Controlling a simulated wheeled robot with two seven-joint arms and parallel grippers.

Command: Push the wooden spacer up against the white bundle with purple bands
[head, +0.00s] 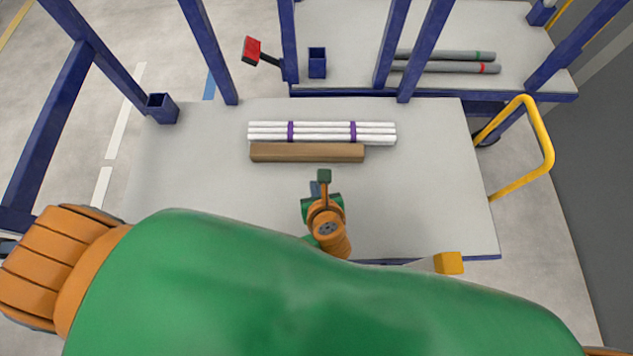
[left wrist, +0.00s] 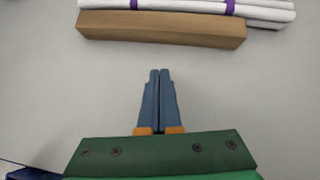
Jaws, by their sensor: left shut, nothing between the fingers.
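The wooden spacer (head: 307,153) is a long brown bar on the light grey shelf (head: 200,200). It lies along the near side of the white bundle with purple bands (head: 322,133), with no clear gap between them. In the left wrist view the spacer (left wrist: 160,30) also lies right alongside the bundle (left wrist: 262,12), which extends past its right end. My left gripper (head: 318,186) is shut and empty, on the near side of the spacer. Its closed blue fingers (left wrist: 160,72) point at the spacer, with bare shelf between. My right gripper is not in view.
Blue posts (head: 208,50) rise along the shelf's far side. Grey pipes (head: 445,67) with green and red bands lie on another deck behind. A yellow handle (head: 541,135) stands at the right. The shelf is bare left and right of the bundle.

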